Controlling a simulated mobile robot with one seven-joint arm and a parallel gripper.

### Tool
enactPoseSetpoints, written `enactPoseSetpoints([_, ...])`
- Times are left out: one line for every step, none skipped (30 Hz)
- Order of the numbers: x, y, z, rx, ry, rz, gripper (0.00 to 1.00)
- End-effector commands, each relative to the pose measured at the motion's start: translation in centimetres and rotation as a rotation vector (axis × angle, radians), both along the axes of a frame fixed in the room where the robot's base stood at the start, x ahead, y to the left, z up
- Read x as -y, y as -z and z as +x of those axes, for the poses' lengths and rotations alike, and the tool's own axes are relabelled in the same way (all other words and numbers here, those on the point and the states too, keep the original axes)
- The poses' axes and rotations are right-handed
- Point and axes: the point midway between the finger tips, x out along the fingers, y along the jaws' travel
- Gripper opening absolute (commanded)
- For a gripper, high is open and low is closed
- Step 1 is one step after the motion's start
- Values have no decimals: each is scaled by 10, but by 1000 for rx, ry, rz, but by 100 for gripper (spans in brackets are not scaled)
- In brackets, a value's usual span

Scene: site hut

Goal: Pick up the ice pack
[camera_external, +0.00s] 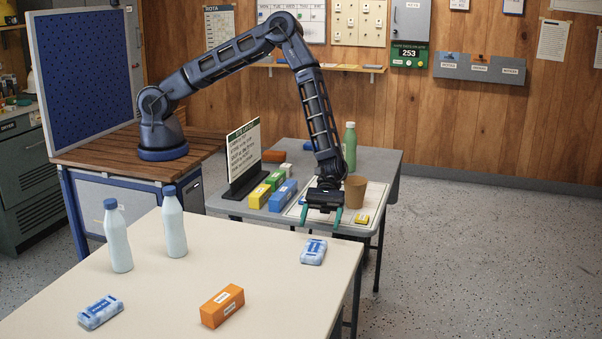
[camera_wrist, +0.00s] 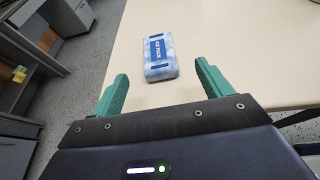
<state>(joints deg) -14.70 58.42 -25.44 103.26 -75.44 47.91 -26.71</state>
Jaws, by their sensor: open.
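An ice pack (camera_external: 313,251), white and pale blue with a blue label, lies flat on the cream table (camera_external: 170,290) near its far right corner. A similar blue and white pack (camera_external: 101,312) lies at the front left of the same table. My gripper (camera_external: 321,216) has its green fingers spread and empty, just beyond the table's far edge in the external view, near the first pack. In the wrist view my gripper (camera_wrist: 161,75) is open, and an ice pack (camera_wrist: 160,57) with a readable "ICE PACK" label lies ahead, between the finger directions, apart from both.
Two white bottles (camera_external: 117,236) (camera_external: 174,222) and an orange box (camera_external: 222,306) stand on the cream table. Behind my gripper, a grey table (camera_external: 375,160) holds a brown cup (camera_external: 355,192), a green bottle (camera_external: 350,147), coloured boxes (camera_external: 283,195) and a sign (camera_external: 243,155). Table space around the first pack is clear.

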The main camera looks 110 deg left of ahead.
Motion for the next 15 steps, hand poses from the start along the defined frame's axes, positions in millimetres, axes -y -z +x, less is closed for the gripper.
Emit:
enactPoseSetpoints([6, 2, 0, 0, 2, -1, 78])
enactPoseSetpoints([9, 3, 0, 0, 3, -1, 78])
enactPoseSetpoints([14, 6, 0, -1, 4, -1, 78])
enactPoseSetpoints([18, 7, 0, -1, 4, -1, 78])
enactPoseSetpoints([22, 9, 1, -2, 4, 0, 78])
enactPoseSetpoints([28, 12, 1, -2, 4, 0, 78])
enactPoseSetpoints([32, 13, 1, -2, 4, 0, 78])
enactPoseSetpoints([36, 14, 2, -1, 4, 0, 78])
enactPoseSetpoints([40, 16, 2, 0, 3, 0, 78])
enactPoseSetpoints([42, 17, 3, 0, 3, 0, 78])
enactPoseSetpoints([44, 18, 3, 0, 3, 0, 78])
enactPoseSetpoints([46, 19, 3, 0, 2, 0, 78])
enactPoseSetpoints([47, 19, 4, 0, 2, 0, 78])
enactPoseSetpoints([48, 20, 4, 1, 3, 0, 78])
enactPoseSetpoints([50, 21, 4, 1, 3, 0, 78])
